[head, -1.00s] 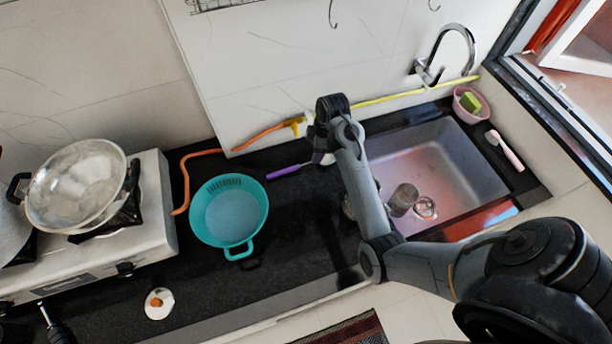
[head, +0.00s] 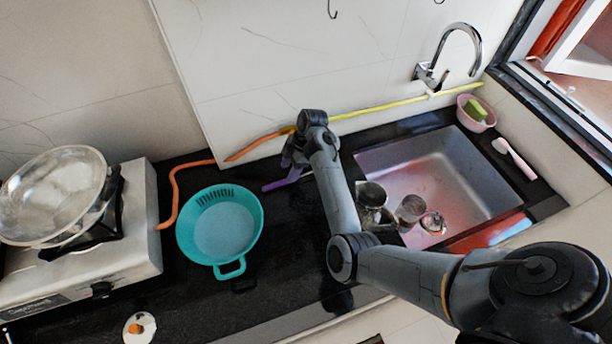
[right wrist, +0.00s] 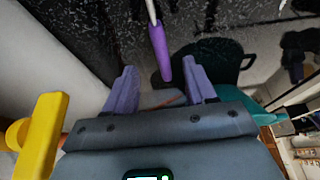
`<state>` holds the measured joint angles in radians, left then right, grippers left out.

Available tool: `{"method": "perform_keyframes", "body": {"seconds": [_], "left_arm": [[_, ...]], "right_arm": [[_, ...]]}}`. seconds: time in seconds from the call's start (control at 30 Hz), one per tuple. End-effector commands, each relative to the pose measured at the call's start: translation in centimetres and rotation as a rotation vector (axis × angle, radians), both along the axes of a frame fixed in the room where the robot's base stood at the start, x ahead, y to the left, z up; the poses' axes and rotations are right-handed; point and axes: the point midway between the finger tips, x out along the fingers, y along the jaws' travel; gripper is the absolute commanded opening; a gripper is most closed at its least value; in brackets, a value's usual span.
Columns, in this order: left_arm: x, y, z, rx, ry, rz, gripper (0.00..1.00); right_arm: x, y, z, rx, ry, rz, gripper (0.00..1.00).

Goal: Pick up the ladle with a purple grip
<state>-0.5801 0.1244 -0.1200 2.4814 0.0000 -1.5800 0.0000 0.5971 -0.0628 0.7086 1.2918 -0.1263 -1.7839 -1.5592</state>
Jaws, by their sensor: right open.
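The ladle's purple grip (head: 269,187) lies on the black counter between the teal colander and the sink, partly hidden by my right gripper. In the right wrist view the purple grip (right wrist: 161,55) points down towards the gap between the fingers, with a thin pale shaft running up from it. The ladle's bowl is not clearly seen. My right gripper (right wrist: 161,82) is open, with one finger on each side of the line of the grip. I cannot tell whether it touches it. In the head view this gripper (head: 290,168) is low over the counter. My left gripper is not in view.
A teal colander (head: 223,230) stands left of the gripper. An orange hose (head: 175,190) and a yellow hose (head: 400,103) run along the wall behind. The sink (head: 440,170) and metal cups (head: 371,194) are to the right. A stove (head: 110,260) with a pan is at left.

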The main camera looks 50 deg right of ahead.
Motion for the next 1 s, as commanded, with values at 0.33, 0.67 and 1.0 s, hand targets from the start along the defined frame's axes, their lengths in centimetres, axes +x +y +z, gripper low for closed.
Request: {"method": "perform_keyframes", "body": {"seconds": [0.33, 0.67, 1.0], "left_arm": [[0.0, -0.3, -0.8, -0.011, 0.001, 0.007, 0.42], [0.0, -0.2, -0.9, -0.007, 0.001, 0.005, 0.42], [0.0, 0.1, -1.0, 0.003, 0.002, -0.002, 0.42]], "right_arm": [[0.3, 1.3, -3.9, 0.001, 0.003, 0.0, 0.55], [0.5, 1.7, -4.8, 0.0, 0.0, 0.0, 0.55], [0.5, 1.7, -4.8, 0.0, 0.0, -0.001, 0.14]]}}
